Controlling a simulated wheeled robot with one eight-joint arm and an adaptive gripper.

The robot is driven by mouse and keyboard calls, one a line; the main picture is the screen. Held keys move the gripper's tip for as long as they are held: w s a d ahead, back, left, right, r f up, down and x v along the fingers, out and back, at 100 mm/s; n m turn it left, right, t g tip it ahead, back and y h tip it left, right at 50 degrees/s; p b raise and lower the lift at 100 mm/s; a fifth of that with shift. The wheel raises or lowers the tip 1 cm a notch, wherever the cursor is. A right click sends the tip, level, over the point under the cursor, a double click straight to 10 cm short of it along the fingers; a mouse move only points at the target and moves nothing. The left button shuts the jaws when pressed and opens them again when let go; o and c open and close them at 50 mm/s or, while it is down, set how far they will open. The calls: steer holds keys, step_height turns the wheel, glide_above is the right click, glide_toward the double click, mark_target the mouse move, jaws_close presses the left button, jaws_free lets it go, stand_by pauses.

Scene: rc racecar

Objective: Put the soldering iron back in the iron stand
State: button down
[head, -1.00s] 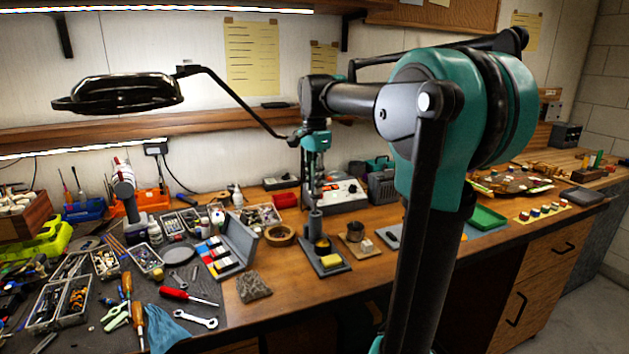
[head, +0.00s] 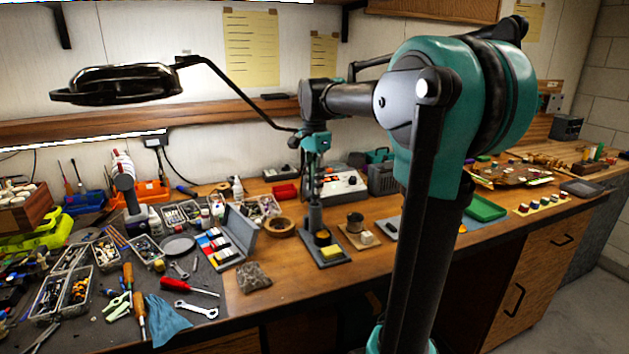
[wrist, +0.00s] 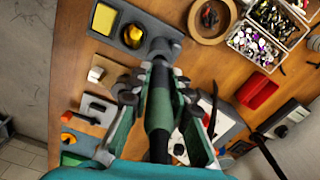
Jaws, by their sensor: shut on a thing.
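The soldering iron (wrist: 158,112) has a dark handle and is clamped in my gripper (wrist: 160,82). In the head view the iron (head: 315,188) hangs about upright below my gripper (head: 316,168). The iron stand (head: 326,258) is a grey base with a yellow sponge, a brass cleaner and an upright grey holder (head: 315,219) straight below the iron. In the wrist view the holder (wrist: 160,47) lines up with the iron's front end. The tip is hidden at the holder's mouth; I cannot tell how deep it sits.
A wooden bowl (head: 279,228) stands left of the stand, and a small board with a tin (head: 355,222) stands right. A soldering station (head: 345,186) and red tray (head: 285,192) are behind. A magnifier lamp (head: 115,85) hangs at left. Bare wood lies before the stand.

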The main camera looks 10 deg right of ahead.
mark_target(314, 161)
steer(key=shift+f, duration=1.1)
steer(key=c, duration=0.9)
jaws_free()
steer(key=shift+r, duration=4.5)
